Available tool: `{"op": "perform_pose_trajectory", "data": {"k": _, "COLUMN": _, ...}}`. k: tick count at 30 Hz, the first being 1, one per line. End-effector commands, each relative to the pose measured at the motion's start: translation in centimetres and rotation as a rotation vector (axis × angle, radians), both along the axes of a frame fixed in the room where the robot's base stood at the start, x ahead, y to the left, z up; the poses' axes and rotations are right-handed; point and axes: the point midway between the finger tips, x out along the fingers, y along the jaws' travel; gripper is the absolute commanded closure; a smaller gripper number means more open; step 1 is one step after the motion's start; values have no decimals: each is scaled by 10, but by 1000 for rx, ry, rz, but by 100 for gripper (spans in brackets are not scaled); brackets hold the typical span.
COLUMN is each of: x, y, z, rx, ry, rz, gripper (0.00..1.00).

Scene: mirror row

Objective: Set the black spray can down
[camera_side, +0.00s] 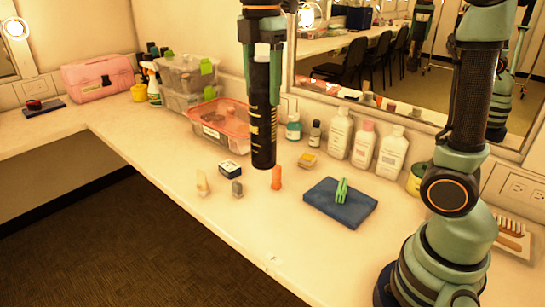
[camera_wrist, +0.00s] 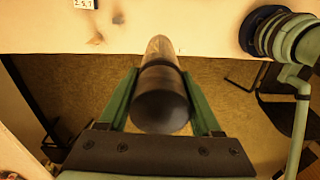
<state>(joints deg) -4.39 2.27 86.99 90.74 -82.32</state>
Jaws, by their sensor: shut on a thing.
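The black spray can (camera_side: 263,140) hangs upright below my gripper (camera_side: 262,75) in the side view, over the middle of the counter (camera_side: 240,255). Its dark lower end appears beside a small orange item. I cannot tell for certain whether that end touches the counter. In the wrist view my gripper (camera_wrist: 160,80) has its two green fingers on either side of the can (camera_wrist: 160,100), shut on it. The can's dark round end faces the camera and its paler far end points away.
An orange piece (camera_side: 276,178) and small blocks (camera_side: 202,182) stand close by. A blue pad (camera_side: 345,207) with a green clip (camera_side: 341,190) lies right. White bottles (camera_side: 365,145) line the mirror; a lidded bin (camera_side: 218,125) is behind. The front counter is clear.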

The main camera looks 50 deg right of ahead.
Motion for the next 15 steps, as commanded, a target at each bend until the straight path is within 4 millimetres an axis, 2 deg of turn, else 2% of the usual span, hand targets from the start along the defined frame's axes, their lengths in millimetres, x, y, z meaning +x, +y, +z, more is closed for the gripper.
{"op": "perform_pose_trajectory", "data": {"k": 5, "x": -2, "y": -6, "z": -26, "rx": -1, "ry": 4, "rz": -250, "gripper": 100}}
{"op": "perform_pose_trajectory", "data": {"k": 15, "x": -17, "y": -18, "z": -93, "rx": -1, "ry": 2, "rz": -902, "gripper": 100}}
